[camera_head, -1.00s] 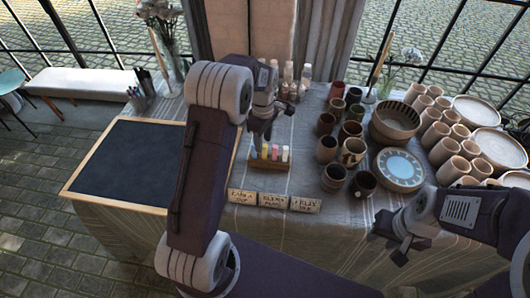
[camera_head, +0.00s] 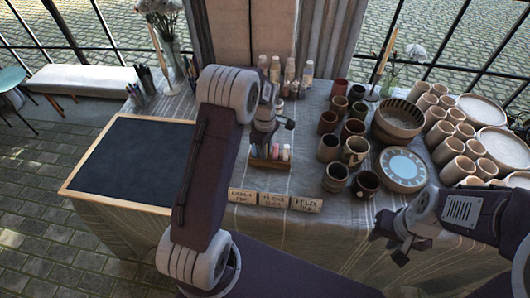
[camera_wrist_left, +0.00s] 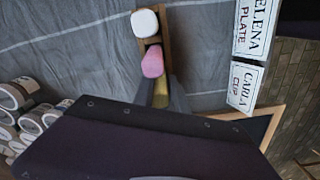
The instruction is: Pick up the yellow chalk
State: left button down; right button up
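A small wooden box (camera_head: 270,164) of upright chalks stands on the table. In the left wrist view, the yellow chalk (camera_wrist_left: 160,94) shows between the two fingers of my left gripper (camera_wrist_left: 161,86). Its lower part is hidden, and I cannot tell whether the fingers press on it. A pink chalk (camera_wrist_left: 152,62) and a white chalk (camera_wrist_left: 145,23) stand in line beside it. In the head view, my left gripper (camera_head: 263,143) is down at the box and covers the yellow chalk. My right gripper (camera_head: 392,240) hangs empty near the table's front edge; its finger gap is unclear.
Name cards (camera_head: 272,200) stand in front of the box. A framed blackboard (camera_head: 135,160) lies to the left. Cups, a bowl (camera_head: 397,118) and a blue-centred plate (camera_head: 403,168) crowd the right. Small bottles (camera_head: 290,72) stand behind the box.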

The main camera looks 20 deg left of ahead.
pick_arm(q)
notch_tip(320, 180, up, 18)
jog(key=p, duration=0.2)
jog(key=shift+p, duration=0.4)
